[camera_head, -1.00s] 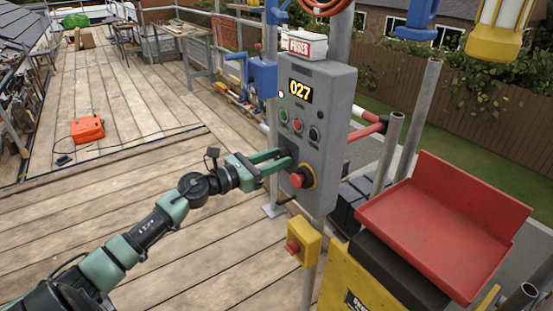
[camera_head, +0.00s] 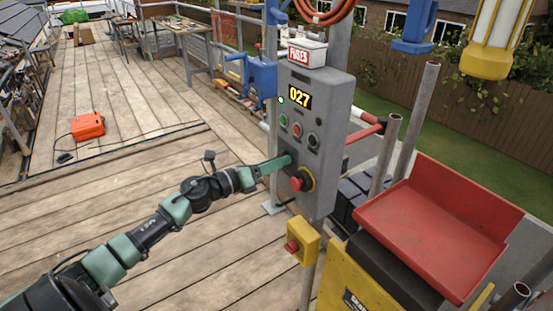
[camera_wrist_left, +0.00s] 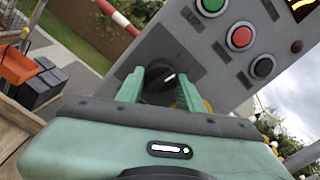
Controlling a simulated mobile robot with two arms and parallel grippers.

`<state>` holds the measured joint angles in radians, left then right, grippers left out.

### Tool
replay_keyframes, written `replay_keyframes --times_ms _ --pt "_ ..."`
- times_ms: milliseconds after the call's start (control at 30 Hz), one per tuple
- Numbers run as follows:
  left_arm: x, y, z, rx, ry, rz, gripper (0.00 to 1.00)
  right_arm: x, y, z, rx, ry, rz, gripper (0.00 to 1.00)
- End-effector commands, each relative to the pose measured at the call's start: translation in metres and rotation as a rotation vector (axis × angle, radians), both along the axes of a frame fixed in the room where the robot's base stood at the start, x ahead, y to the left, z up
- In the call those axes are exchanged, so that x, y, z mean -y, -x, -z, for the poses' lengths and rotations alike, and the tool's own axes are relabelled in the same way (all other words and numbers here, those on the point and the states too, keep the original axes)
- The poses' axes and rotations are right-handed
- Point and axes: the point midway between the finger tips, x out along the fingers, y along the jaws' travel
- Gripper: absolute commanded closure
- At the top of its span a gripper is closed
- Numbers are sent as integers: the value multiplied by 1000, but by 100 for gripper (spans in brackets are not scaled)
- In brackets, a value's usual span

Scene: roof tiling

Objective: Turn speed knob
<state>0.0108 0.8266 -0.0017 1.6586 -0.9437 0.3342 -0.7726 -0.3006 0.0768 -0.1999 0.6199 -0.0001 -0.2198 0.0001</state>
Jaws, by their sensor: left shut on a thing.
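The grey control panel (camera_head: 330,100) stands on a pole and its display (camera_head: 300,95) reads 027. The speed knob (camera_wrist_left: 160,76) is black with a white mark, on the panel face. In the left wrist view it sits between the two green fingers of my left gripper (camera_wrist_left: 160,88). In the head view my left gripper (camera_head: 287,161) reaches the panel's lower left, with its fingers seen edge-on and hiding the knob. It is shut on the knob. My right gripper is not in view.
Above the knob are a green button (camera_wrist_left: 211,5), a red button (camera_wrist_left: 240,37) and a black button (camera_wrist_left: 262,66). A red stop button (camera_head: 297,184) sits low on the panel. A yellow box (camera_head: 303,243) is below, and a red tray (camera_head: 440,225) stands right.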

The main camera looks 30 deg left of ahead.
Motion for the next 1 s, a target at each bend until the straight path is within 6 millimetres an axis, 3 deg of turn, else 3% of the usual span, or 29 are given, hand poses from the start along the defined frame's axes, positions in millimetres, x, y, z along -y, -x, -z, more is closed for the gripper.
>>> replay_keyframes --times_ms 400,933,967,1000 --pt "0 0 -2 -71 177 -3 100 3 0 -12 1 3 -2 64" --pt "-1 0 -1 -80 203 -2 100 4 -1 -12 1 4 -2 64" --pt "-1 0 -1 -80 203 -2 60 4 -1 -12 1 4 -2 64" --pt "0 0 -1 -81 202 -2 49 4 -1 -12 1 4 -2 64"
